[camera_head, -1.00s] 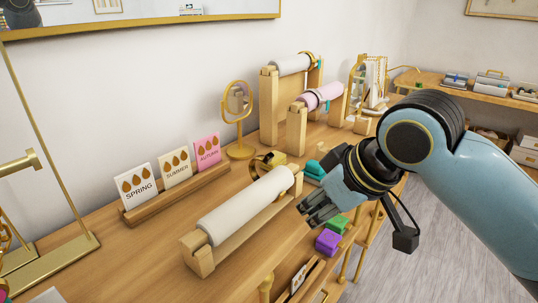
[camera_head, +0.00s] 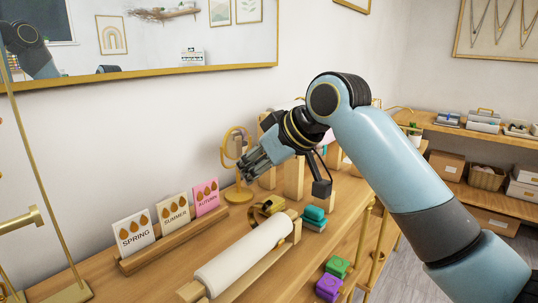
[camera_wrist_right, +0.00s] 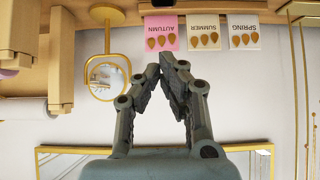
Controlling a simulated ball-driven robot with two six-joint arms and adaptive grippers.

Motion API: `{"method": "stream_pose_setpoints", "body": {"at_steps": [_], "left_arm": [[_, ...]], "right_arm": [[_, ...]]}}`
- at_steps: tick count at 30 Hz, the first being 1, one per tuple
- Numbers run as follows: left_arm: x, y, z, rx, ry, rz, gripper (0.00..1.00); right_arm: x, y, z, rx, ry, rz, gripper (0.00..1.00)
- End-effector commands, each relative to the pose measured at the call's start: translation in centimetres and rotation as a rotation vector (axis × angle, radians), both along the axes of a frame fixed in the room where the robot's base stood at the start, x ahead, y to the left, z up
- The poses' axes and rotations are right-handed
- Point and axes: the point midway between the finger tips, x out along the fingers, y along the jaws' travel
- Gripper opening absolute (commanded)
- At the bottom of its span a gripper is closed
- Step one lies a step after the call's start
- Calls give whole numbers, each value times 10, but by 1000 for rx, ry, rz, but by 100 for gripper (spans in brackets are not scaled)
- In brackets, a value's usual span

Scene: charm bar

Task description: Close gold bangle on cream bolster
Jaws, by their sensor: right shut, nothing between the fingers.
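The cream bolster (camera_head: 245,257) lies on its wooden stand on the table in the head view, running from lower left to upper right. A gold piece (camera_head: 271,204), possibly the gold bangle, shows behind the bolster's far end; I cannot tell whether it is around the bolster, or open or closed. My right gripper (camera_head: 248,170) is raised above and beyond the bolster, near the small gold mirror. Its fingers meet at the tips, empty, in the right wrist view (camera_wrist_right: 173,66). My left gripper is not in view.
The gold mirror (camera_head: 239,193) stands behind my right gripper. SPRING, SUMMER and AUTUMN cards stand in a wooden holder (camera_head: 175,246) along the wall. Teal boxes (camera_head: 313,216) sit right of the bolster's far end. Green (camera_head: 337,266) and purple (camera_head: 328,287) boxes are lower right.

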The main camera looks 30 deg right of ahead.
Motion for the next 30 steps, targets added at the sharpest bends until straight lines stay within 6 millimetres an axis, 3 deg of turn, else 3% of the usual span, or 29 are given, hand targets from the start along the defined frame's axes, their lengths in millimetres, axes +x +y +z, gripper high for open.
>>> {"method": "stream_pose_setpoints", "body": {"at_steps": [1,6,12,30], "left_arm": [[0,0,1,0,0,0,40],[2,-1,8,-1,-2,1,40],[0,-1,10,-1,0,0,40],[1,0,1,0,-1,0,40]], "right_arm": [[7,4,-7,5,3,0,0],[-17,-6,-18,-5,3,1,0],[-27,-9,-24,-2,0,1,0],[-20,-11,-28,11,-37,0,0]]}}
